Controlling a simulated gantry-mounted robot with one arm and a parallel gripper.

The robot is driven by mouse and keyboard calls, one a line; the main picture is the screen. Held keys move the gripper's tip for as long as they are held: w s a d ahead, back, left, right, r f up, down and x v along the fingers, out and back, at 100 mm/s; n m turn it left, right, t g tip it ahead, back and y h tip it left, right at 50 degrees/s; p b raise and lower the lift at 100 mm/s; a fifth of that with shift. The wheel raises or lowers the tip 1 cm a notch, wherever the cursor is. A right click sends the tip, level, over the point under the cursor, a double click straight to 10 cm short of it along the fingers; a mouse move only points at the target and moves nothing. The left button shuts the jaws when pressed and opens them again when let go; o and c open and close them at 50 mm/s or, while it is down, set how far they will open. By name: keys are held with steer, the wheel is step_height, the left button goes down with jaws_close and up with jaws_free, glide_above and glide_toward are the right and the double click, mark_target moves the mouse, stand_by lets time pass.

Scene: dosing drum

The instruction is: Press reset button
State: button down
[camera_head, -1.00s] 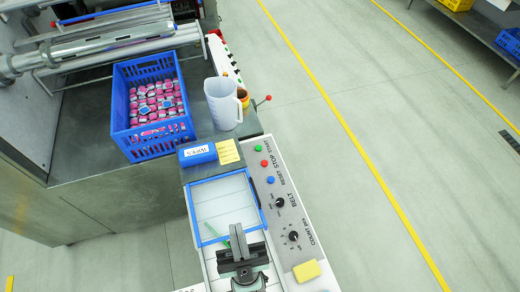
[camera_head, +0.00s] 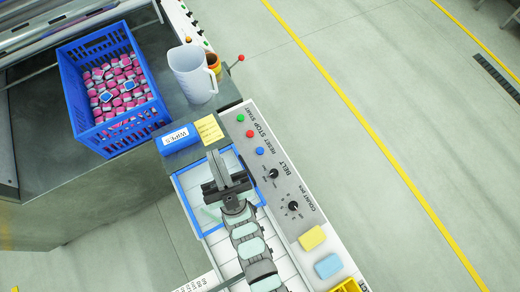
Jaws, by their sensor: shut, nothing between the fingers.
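The blue reset button (camera_head: 260,151) is on the grey control panel (camera_head: 283,200), beside the printed word RESET. It is in line with the red stop button (camera_head: 250,134) and the green start button (camera_head: 240,118). My gripper (camera_head: 219,164) is shut and empty. In the picture it is to the left of the blue button and a little below it, over the blue-framed tray (camera_head: 179,188). The button is in plain view, with a gap between it and my gripper. My gripper's height above the surface is hard to tell.
Two black knobs, belt (camera_head: 273,174) and count (camera_head: 293,206), sit farther down the panel. Yellow (camera_head: 312,238) and blue (camera_head: 328,265) blocks lie at its lower end. A blue crate (camera_head: 128,138), a white jug (camera_head: 192,75) and a blue box marked WIPES (camera_head: 179,138) stand behind.

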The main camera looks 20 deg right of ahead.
steer(key=w+d+f+g+h+b, duration=0.1)
steer(key=w+d+f+g, duration=0.2)
steer(key=w, duration=0.3)
steer(key=w+d+f+g+h+b, duration=0.1)
steer(key=w+d+f+g, duration=0.2)
steer(key=w, duration=0.4)
steer(key=n+g+y+b, duration=0.1)
steer(key=n+g+b, duration=0.5)
steer(key=g, duration=1.1)
glide_above(261, 153)
step_height(261, 153, down, 32)
steer(key=shift+w, duration=0.1)
steer(key=shift+f+b, duration=1.65)
steer(key=shift+f, duration=2.7)
steer(key=shift+f+b, duration=0.35)
steer(key=shift+f, duration=0.1)
